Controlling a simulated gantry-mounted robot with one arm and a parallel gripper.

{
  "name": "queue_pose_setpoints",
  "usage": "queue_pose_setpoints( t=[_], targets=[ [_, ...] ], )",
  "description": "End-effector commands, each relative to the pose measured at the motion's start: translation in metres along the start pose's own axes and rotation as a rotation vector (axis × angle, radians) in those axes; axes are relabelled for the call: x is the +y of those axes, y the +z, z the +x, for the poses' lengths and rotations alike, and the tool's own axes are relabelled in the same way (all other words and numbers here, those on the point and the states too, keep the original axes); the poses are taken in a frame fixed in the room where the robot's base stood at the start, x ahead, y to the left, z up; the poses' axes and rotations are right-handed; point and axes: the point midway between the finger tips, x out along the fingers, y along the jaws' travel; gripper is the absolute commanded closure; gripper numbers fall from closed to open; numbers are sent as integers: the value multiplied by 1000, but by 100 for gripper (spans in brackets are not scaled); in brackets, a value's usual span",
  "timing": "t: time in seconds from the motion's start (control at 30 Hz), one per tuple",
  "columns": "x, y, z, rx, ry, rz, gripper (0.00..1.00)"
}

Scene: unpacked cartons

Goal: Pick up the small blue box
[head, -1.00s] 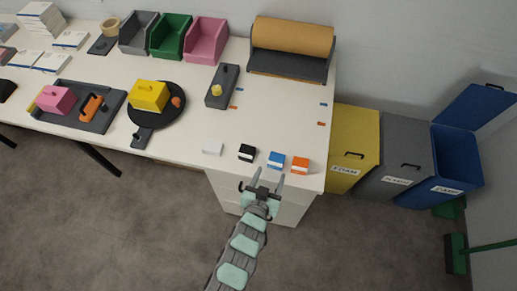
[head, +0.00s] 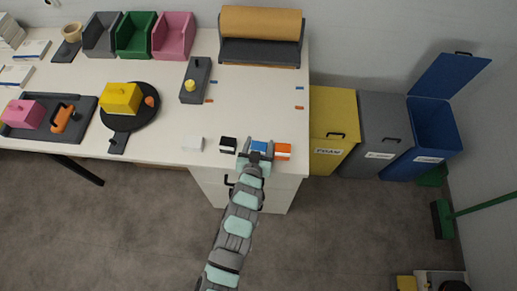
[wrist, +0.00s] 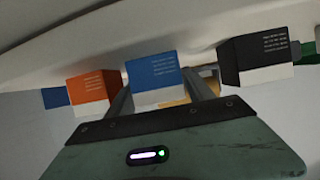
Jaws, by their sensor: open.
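The small blue box (head: 259,146) stands near the front edge of the white table, partly hidden by my gripper (head: 257,154). In the wrist view the blue box (wrist: 152,76), with a white lower band, shows between my two open fingers. I cannot tell whether either finger touches it. The box rests on the table and is not held.
An orange box (head: 283,151) stands close on the right of the blue one and a black box (head: 228,145) on its left. A white box (head: 193,143) is further left. A paper roll holder (head: 260,50) stands at the back. Bins stand right of the table.

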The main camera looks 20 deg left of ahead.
Motion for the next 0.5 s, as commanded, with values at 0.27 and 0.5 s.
queue_pose_setpoints(
  t=[0.27, 0.5],
  targets=[
    [0, 0, 1, 1, 0, 0, 45],
    [0, 0, 0, 1, 0, 0, 64]
  ],
)
